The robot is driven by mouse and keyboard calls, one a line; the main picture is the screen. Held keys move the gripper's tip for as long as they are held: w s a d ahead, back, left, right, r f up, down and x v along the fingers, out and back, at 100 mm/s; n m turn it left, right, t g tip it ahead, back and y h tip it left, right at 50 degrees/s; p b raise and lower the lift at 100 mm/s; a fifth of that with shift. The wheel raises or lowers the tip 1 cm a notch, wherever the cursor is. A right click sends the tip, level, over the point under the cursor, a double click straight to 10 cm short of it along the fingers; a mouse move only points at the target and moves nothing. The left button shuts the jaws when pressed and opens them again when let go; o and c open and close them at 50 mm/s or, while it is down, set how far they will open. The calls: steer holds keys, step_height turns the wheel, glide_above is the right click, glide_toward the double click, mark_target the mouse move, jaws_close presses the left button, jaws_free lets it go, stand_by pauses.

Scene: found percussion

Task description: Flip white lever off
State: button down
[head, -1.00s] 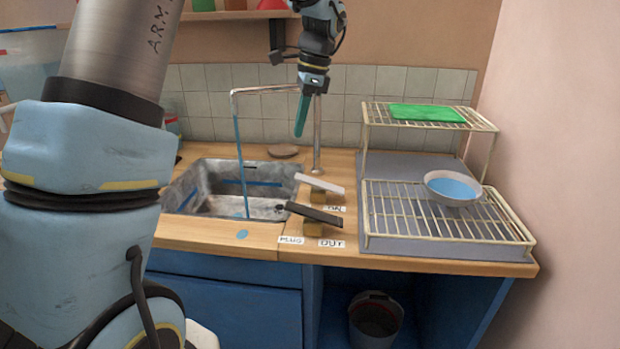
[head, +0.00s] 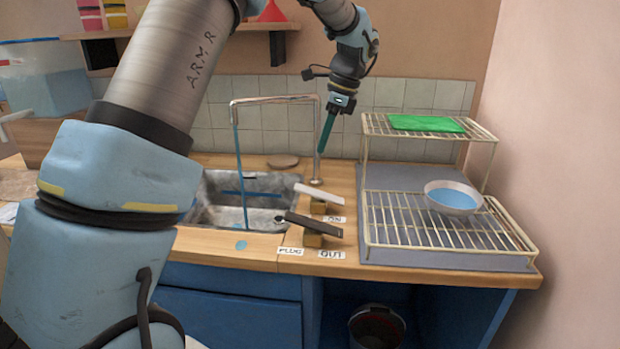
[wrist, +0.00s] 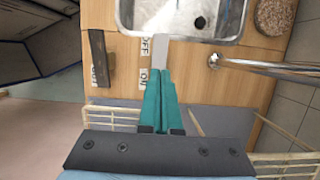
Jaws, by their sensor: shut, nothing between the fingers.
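The white lever (head: 318,194) sits on a small wooden block at the sink's right rim. It tilts, its right end lower, on the side of the ON label (head: 334,219). In the wrist view the white lever (wrist: 172,57) runs from the sink edge towards my fingers, which hide its near part. The OFF label (wrist: 146,50) lies beside its sink end. My gripper (head: 321,153) has teal fingers, shut and empty, pointing down above and behind the lever. The head view shows a gap between them. The gripper also shows in the wrist view (wrist: 164,73).
The faucet (head: 317,135) stands close behind the lever, with a blue stream falling into the sink (head: 205,210). A black lever (head: 313,224) with PLUG and OUT labels is in front. A dish rack (head: 385,245) with a bowl (head: 452,197) stands at right.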

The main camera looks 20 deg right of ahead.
mark_target(300, 187)
steer(key=p+x, duration=0.2)
steer(key=x, duration=0.9)
steer(key=shift+p, duration=0.3)
steer(key=shift+a, duration=0.2)
steer(key=shift+w+a+f+g+h+p, duration=0.1)
steer(key=shift+a+g+h+p, duration=0.15)
steer(key=shift+h, duration=0.2)
steer(key=shift+w+a+g+h+p, duration=0.15)
steer(key=shift+h+p, duration=0.05)
steer(key=shift+h, duration=0.25)
steer(key=shift+w+a+f+g+h, duration=0.1)
steer(key=shift+a+f+g+h, duration=0.15)
steer(key=shift+h, duration=0.25)
steer(key=shift+w+a+f+g+h, duration=0.15)
steer(key=shift+g+h, duration=0.1)
steer(key=shift+h, duration=0.25)
steer(key=shift+s+f, duration=0.1)
steer(key=shift+a+f, duration=0.25)
steer(key=shift+f, duration=0.2)
steer(key=shift+a+f, duration=0.1)
steer(key=shift+f, duration=0.05)
